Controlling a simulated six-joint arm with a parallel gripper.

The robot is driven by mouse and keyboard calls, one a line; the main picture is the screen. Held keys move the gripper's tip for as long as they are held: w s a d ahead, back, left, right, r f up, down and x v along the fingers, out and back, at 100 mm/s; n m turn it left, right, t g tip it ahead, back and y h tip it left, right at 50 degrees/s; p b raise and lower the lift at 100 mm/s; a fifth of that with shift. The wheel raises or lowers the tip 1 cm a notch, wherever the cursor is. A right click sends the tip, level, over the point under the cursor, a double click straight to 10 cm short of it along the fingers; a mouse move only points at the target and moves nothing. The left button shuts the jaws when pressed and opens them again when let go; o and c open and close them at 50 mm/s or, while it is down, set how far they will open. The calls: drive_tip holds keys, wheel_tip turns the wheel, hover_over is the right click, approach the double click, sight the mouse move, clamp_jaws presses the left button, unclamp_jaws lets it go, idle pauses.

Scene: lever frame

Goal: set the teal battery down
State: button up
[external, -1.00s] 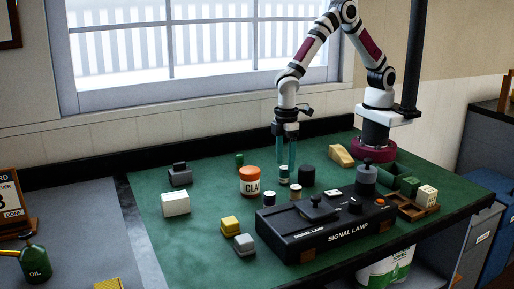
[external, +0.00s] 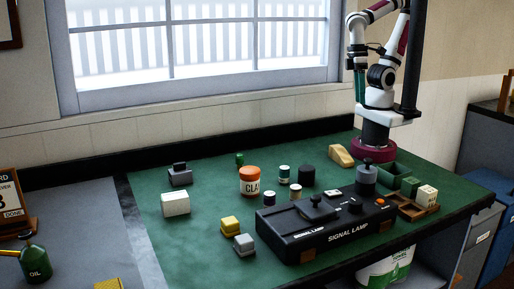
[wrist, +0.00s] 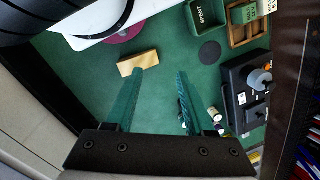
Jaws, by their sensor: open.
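The teal battery (external: 284,172) stands upright on the green mat (external: 205,235), just right of the orange-lidded clay jar (external: 250,181). A second small battery with a pale top (external: 295,192) stands in front of it, beside the lamp box. My gripper (external: 360,98) is raised at the back right, close to my base, well apart from the batteries. In the wrist view my gripper (wrist: 160,75) has its two teal fingers spread with nothing between them. Small pale cylinders (wrist: 214,115) show right of the fingers there; I cannot tell which is the teal battery.
The black signal lamp box (external: 325,225) lies at the front right. Yellow, grey and white blocks (external: 176,204) sit left. The mat's front left is clear.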

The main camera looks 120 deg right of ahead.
drive_tip(key=m+t+y, duration=0.8)
drive_tip(key=m+y, duration=0.1)
drive_tip(key=m, duration=1.1)
approach(284, 172)
drive_tip(key=x, duration=0.5)
drive_tip(key=shift+s+a+r, duration=0.1)
drive_tip(key=shift+a, duration=0.15)
drive_tip(key=shift+t, duration=0.3)
drive_tip(key=x, duration=0.6)
drive_tip(key=shift+d+f, duration=0.2)
drive_tip(key=shift+f, duration=0.1)
clamp_jaws()
